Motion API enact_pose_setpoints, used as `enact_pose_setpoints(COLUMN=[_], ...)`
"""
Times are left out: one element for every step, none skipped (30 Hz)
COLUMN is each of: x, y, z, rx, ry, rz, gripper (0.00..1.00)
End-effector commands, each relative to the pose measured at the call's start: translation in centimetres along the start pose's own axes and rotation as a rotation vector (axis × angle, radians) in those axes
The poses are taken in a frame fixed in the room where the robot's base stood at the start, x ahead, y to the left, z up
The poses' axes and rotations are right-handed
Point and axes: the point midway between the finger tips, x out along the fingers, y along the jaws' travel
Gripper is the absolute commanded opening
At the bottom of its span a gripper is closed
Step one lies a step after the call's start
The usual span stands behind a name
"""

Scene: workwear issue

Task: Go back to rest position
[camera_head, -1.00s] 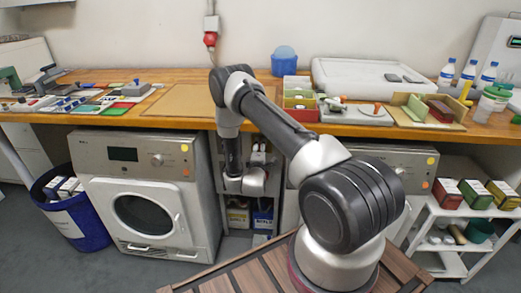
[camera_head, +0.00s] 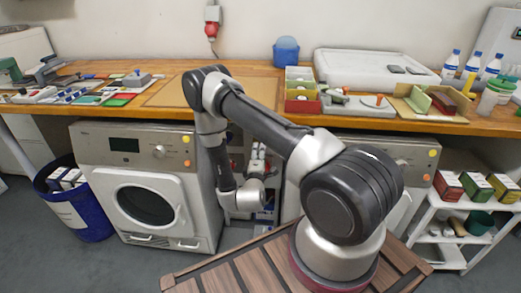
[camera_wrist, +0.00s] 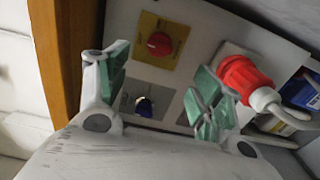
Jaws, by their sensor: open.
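My arm reaches from its base over the wooden slatted top and folds down in front of the gap between the two white machines. My gripper (camera_wrist: 162,88) is open and empty in the wrist view, its green-padded fingers apart. In the head view my gripper (camera_head: 258,162) is small and points up and away, below the bench edge. In the wrist view a red rotary knob on a yellow plate (camera_wrist: 160,43) shows beyond the fingers. A red plug (camera_wrist: 245,78) with a white cable shows behind the right finger; I cannot tell whether they touch.
The wooden bench (camera_head: 165,92) carries tools, boxes and bottles. The left machine (camera_head: 145,195) and a blue bin (camera_head: 75,205) stand at left. A white shelf cart (camera_head: 450,235) stands at right. Grey floor at lower left is clear.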

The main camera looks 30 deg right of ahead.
Motion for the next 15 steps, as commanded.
enact_pose_setpoints(x=[-0.37, -0.50, -0.62, -0.68, -0.71, -0.71, -0.71, -0.70, -0.70, -0.69, -0.69, -0.68, -0.68, -0.68, -0.68], y=[-0.01, 0.00, 0.01, 0.02, 0.02, 0.03, 0.03, 0.02, 0.02, 0.02, 0.02, 0.02, 0.02, 0.02, 0.01], z=[-0.06, -0.04, -0.01, 0.01, 0.02, 0.03, 0.03, 0.03, 0.02, 0.02, 0.02, 0.02, 0.02, 0.02, 0.02], rx=[0.000, 0.000, 0.000, 0.001, 0.001, 0.001, 0.001, 0.001, 0.001, 0.001, 0.001, 0.001, 0.001, 0.001, 0.001], ry=[0.002, 0.002, 0.001, 0.000, 0.000, 0.000, 0.000, 0.000, 0.000, 0.000, 0.000, 0.000, 0.000, 0.000, 0.000], rz=[0.000, 0.000, 0.000, 0.000, 0.000, 0.001, 0.001, 0.001, 0.001, 0.001, 0.001, 0.001, 0.000, 0.000, 0.000], gripper=[0.66, 0.66, 0.66, 0.66, 0.66, 0.66, 0.66, 0.66, 0.66, 0.66, 0.66, 0.66, 0.66, 0.66, 0.66])
